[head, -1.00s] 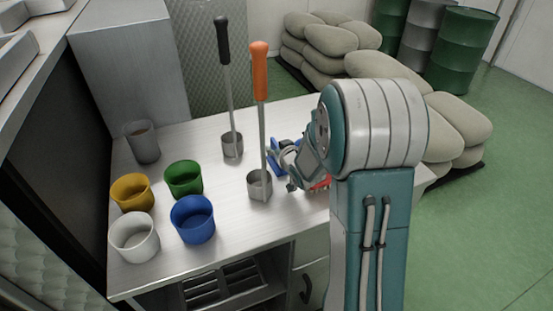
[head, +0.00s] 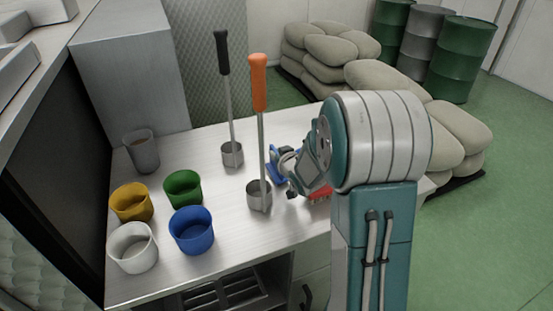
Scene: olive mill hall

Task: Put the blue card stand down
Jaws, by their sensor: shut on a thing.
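The blue card stand (head: 274,172) shows only in part, as blue pieces at the left side of my gripper (head: 283,176). My gripper is shut on it, low over the right part of the metal counter (head: 208,258). My own arm and gripper hide much of the stand. I cannot tell whether the stand touches the counter top.
A metal holder with an orange-handled tool (head: 259,84) stands just left of my gripper; a black-handled tool (head: 222,53) stands behind it. A red thing (head: 320,195) lies partly hidden under my gripper. Yellow (head: 132,205), green (head: 183,190), blue (head: 191,235) and white (head: 132,252) cups stand left.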

